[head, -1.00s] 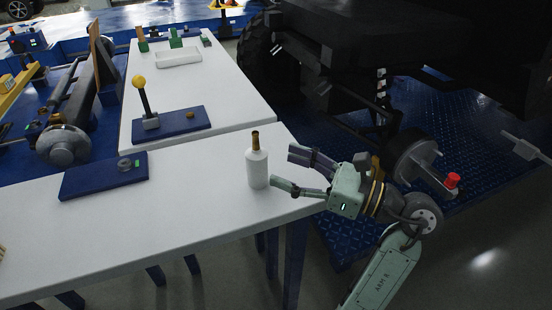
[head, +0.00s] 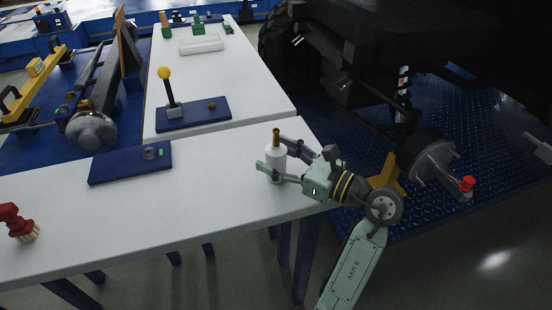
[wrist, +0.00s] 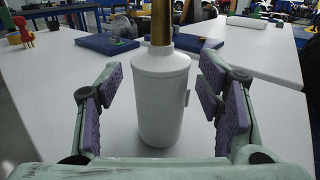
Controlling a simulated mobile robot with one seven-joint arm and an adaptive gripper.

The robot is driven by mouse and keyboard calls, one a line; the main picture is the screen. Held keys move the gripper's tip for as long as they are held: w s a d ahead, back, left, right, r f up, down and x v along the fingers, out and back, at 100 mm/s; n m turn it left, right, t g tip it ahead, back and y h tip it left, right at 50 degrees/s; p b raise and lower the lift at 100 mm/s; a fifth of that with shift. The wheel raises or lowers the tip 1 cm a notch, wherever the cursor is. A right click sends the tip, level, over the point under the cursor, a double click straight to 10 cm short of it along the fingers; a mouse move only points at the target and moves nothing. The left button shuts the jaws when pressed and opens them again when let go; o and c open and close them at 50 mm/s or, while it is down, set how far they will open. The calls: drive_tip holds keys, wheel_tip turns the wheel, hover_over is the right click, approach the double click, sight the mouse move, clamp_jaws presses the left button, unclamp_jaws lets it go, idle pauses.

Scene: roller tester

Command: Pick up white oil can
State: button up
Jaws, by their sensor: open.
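The white oil can (head: 276,164), a white bottle with a brass-coloured spout, stands upright on the white table near its right end. In the wrist view the can (wrist: 160,100) stands between the two fingers, with a gap on each side. My gripper (head: 274,160) is open around the can, its fingers level with the can's body. The purple finger pads show in the wrist view (wrist: 161,108) and do not appear to touch the can. The can's lower part is partly hidden by a finger in the head view.
A blue plate (head: 130,163) with small parts lies left on the same table (head: 150,220). Behind it, a blue base with a yellow-knobbed lever (head: 168,95) stands on another white table. A red-handled brush (head: 18,222) is at far left. Table between is clear.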

drive_tip(key=shift+w+a, duration=0.15)
drive_tip(key=shift+c, duration=0.5)
clamp_jaws()
